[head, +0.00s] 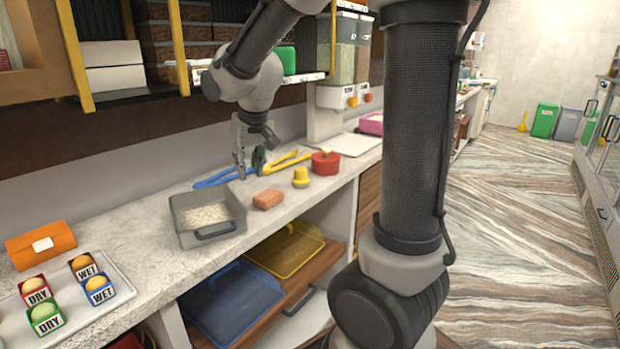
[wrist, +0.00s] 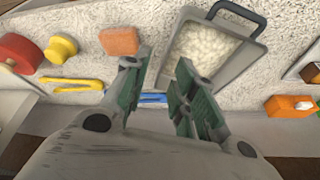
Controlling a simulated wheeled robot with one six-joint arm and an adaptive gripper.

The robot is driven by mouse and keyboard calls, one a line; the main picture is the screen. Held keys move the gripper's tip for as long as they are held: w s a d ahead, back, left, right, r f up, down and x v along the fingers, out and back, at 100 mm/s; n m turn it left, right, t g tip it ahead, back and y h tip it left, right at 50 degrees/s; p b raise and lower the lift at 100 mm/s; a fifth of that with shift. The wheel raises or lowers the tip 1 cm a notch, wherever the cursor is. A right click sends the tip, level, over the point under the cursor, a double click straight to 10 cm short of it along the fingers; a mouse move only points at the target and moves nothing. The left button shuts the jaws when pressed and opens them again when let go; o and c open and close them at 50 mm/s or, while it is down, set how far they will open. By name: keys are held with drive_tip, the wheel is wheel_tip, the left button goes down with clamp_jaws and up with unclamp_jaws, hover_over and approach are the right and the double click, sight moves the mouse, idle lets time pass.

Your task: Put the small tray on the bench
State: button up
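A grey tray (head: 185,232) with a front handle and white grainy contents sits on the pale stone bench (head: 150,240); in the wrist view the tray (wrist: 238,70) is just right of my fingers. A blue tray (head: 225,308) and a yellow tray (head: 283,262) lie on the wooden shelf under the bench. I cannot tell which one is the small tray. My gripper (head: 249,160) is above the back of the bench, behind the grey tray. In the wrist view my gripper (wrist: 160,78) is open, its green-padded fingers apart with nothing between them.
A white tray (head: 105,307) with several labelled cups and an orange box (head: 40,245) are at left. Shelves overhang behind.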

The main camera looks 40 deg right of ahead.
drive_tip(key=s+d+r, duration=0.2)
drive_tip(key=s+d, duration=0.1)
drive_tip(key=s, duration=0.9)
drive_tip(key=s+d+r, duration=0.1)
drive_tip(key=s+d, duration=0.2)
drive_tip(key=s, duration=1)
drive_tip(key=shift+d+r+n, duration=0.35)
drive_tip(key=shift+r+n, duration=0.05)
drive_tip(key=shift+d, duration=0.1)
